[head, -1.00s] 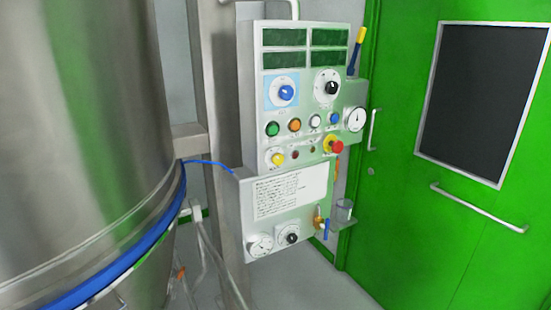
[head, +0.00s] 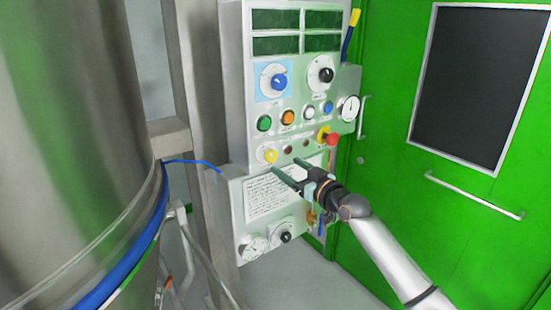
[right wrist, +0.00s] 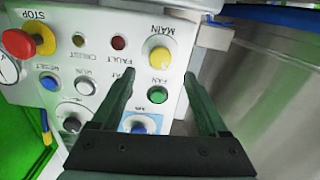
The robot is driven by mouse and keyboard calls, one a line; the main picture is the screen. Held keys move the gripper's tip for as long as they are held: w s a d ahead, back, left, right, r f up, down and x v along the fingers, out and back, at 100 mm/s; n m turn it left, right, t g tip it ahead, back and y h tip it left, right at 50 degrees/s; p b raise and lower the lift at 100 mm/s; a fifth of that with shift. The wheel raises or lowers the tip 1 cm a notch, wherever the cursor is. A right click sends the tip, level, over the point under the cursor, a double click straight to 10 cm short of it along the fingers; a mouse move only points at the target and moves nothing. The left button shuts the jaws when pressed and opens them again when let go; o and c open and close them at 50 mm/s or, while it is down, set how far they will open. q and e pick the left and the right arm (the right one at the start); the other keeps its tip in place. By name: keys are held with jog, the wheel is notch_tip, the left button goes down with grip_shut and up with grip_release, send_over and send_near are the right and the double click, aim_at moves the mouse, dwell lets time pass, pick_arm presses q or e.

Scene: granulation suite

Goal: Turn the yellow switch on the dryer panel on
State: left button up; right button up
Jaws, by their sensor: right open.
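The dryer panel (head: 238,140) is a pale grey box on a steel post. The yellow switch (head: 270,156) is a round knob low on its left side. In the right wrist view, upside down, the yellow switch (right wrist: 158,54) sits by the word MAIN. My right gripper (head: 285,165) is open and empty in front of the panel, just below and right of the switch in the head view. In the wrist view its fingers (right wrist: 160,75) are spread, with the switch beyond the tips and between their lines. I cannot tell the exact gap. My left gripper is not in view.
A red stop button (head: 332,140) sits right of the switch. Green (head: 264,123) and orange (head: 288,117) buttons are above it. A label sheet (head: 262,199) is below. A large steel vessel (head: 75,130) stands left; a green door (head: 400,200) is right.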

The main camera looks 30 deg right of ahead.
aim_at(273, 157)
jog(key=w, duration=0.4)
jog(key=w+a, duration=0.1)
jog(key=w, duration=0.1)
jog(key=shift+w, duration=0.25)
jog(key=shift+c, duration=0.4)
grip_shut()
